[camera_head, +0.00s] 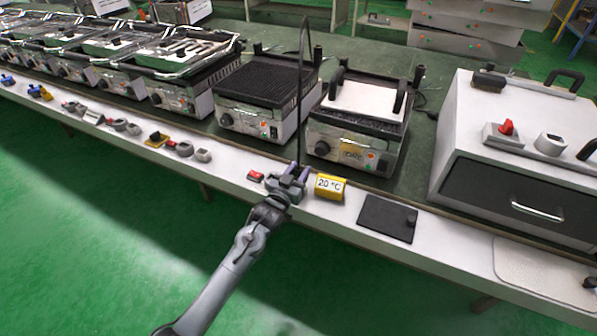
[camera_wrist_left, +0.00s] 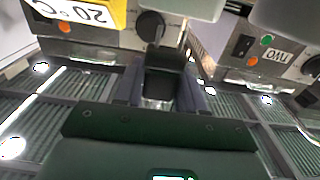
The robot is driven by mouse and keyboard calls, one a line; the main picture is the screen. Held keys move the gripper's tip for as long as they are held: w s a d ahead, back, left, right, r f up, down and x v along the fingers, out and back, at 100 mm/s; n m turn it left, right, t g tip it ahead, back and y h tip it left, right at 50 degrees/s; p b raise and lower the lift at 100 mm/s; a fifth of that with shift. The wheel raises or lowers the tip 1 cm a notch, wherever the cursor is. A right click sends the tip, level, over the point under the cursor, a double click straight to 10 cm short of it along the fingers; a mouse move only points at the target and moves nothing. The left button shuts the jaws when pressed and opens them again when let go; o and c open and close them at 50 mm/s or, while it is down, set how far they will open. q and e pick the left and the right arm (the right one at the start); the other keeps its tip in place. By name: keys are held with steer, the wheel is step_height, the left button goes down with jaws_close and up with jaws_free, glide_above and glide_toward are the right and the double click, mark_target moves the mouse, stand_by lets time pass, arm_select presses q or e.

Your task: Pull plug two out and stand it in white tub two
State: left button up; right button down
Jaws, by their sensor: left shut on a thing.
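My left gripper (camera_head: 293,176) is shut on a dark, blocky thing that looks like the plug (camera_wrist_left: 160,75), at the front edge of the bench. A thin dark cable (camera_head: 302,90) rises high from the gripper, bends over and comes down towards the grills. In the left wrist view the dark block fills the gap between the fingers. A label reading TWO (camera_wrist_left: 275,55) shows upside down on a grill front there. That ribbed grill (camera_head: 265,85) stands behind and left of the gripper. I cannot make out a white tub. My right gripper is not in view.
A yellow 20 °C box (camera_head: 328,187) stands just right of the gripper, a red switch (camera_head: 255,176) just left. A white-topped grill (camera_head: 360,105) is behind. A black plate (camera_head: 388,218) and a large white oven (camera_head: 470,130) lie further right.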

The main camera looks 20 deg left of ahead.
arm_select(q)
steer(key=shift+p, duration=0.85)
stand_by(1.5)
steer(key=shift+f, duration=0.15)
stand_by(0.3)
steer(key=shift+f+b, duration=0.75)
steer(key=shift+f, duration=0.25)
steer(key=shift+f+b, duration=0.8)
steer(key=shift+f, duration=0.45)
steer(key=o, duration=1.1)
steer(key=shift+o, duration=0.2)
steer(key=shift+s+r, duration=0.1)
